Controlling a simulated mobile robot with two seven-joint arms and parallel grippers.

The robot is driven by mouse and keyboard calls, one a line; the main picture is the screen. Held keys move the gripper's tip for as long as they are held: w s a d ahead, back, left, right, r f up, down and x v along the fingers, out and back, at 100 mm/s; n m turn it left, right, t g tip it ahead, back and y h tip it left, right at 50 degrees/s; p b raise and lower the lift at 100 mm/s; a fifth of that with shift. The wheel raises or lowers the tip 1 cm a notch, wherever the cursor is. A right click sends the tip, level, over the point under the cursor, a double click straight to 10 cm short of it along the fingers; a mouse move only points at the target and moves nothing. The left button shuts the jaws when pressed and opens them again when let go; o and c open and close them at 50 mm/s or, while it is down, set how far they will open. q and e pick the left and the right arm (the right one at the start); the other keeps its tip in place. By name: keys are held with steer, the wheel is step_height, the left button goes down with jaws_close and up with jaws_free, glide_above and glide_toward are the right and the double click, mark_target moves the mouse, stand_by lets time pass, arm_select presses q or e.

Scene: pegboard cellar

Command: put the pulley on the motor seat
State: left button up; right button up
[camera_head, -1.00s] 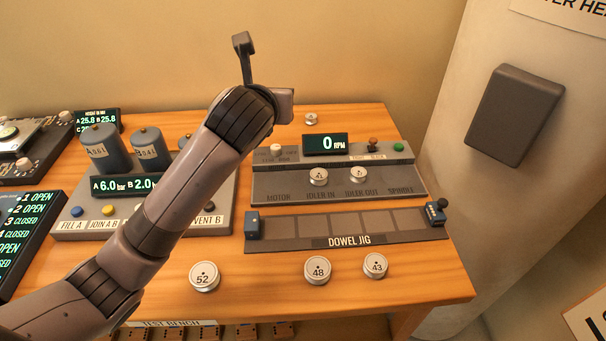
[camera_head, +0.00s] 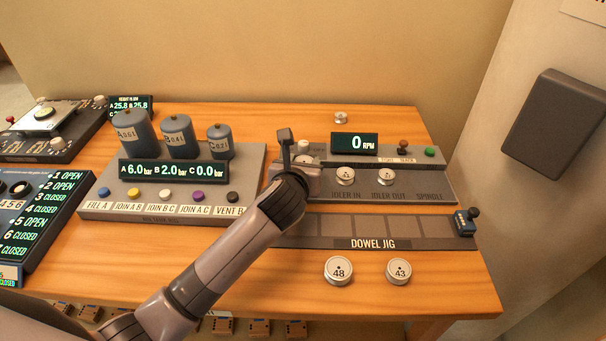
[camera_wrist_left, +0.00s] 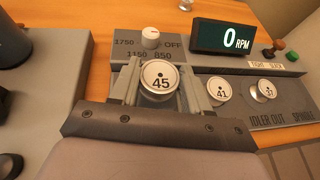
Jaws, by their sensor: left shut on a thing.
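My left gripper (camera_head: 305,167) is over the motor end of the grey pulley bench (camera_head: 436,190). In the left wrist view its two fingers (camera_wrist_left: 160,88) are shut on the silver pulley marked 45 (camera_wrist_left: 160,77), number face up. The motor seat and its label are hidden beneath the pulley and gripper. I cannot tell whether the pulley touches the seat. Pulley 41 (camera_wrist_left: 219,90) sits at the idler-in place, just right of the gripper. Pulley 37 (camera_wrist_left: 265,91) sits at idler out. The right gripper is not in view.
A speed knob (camera_wrist_left: 150,38) stands close behind the held pulley, with the RPM display (camera_head: 356,144) to its right. Pulleys 48 (camera_head: 338,271) and 43 (camera_head: 398,271) lie in front of the dowel jig (camera_head: 420,226). The tank panel (camera_head: 256,165) stands at left.

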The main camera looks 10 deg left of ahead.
arm_select(q)
steer(key=shift+f, duration=1.35)
steer(key=shift+f, duration=0.2)
steer(key=o, duration=1.1)
steer(key=shift+c, duration=0.2)
steer(key=shift+r, duration=0.15)
steer(key=shift+s+r, duration=0.25)
steer(key=shift+s, duration=0.2)
steer(key=p+v, duration=0.1)
steer(key=v, duration=1)
